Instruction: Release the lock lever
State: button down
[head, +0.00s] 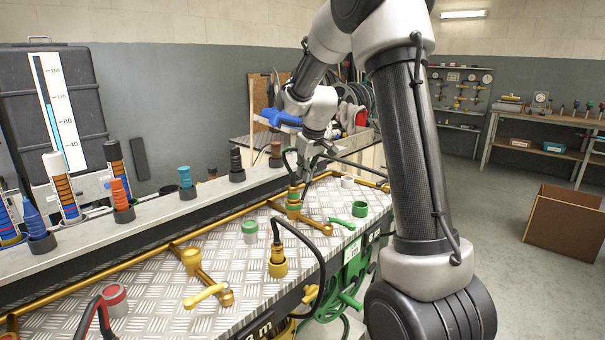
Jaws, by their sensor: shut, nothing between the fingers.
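My gripper (304,172) is at the far end of the metal bench (150,285), small and partly hidden by dark cables. It looks shut and empty, just above a brass fitting with a green band (293,200); I cannot tell whether they touch. A green lever handle (341,223) lies on the bench to the right of that fitting, at the end of a brass valve. A yellow lever handle (204,296) lies nearer, on another brass valve. A green reel (352,272) hangs at the bench's right side, partly behind my arm. I cannot tell which part is the lock lever.
A brass socket with a black hose (278,262) stands mid-bench. Green (250,232) and red (115,300) capped ports stand nearby. A raised grey shelf (150,222) holds several nozzles. A cardboard box (563,222) stands on the open floor at right.

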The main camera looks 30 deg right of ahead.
jog(key=d+f+g+y, duration=0.1)
jog(key=d+y, duration=0.1)
jog(key=y, duration=0.1)
jog(key=w+d+f+m+g+y, duration=0.1)
jog(key=d+f+y, duration=0.1)
jog(key=y, duration=0.1)
jog(key=w+d+f+g+y, duration=0.1)
jog(key=d+f+y, duration=0.1)
jog(key=y, duration=0.1)
jog(key=shift+w+d+f+m, duration=0.1)
jog(key=shift+w+d+m, duration=0.05)
jog(key=shift+w+m, duration=0.15)
jog(key=shift+d+f, duration=0.2)
jog(key=shift+f, duration=0.35)
jog(key=shift+g, duration=0.3)
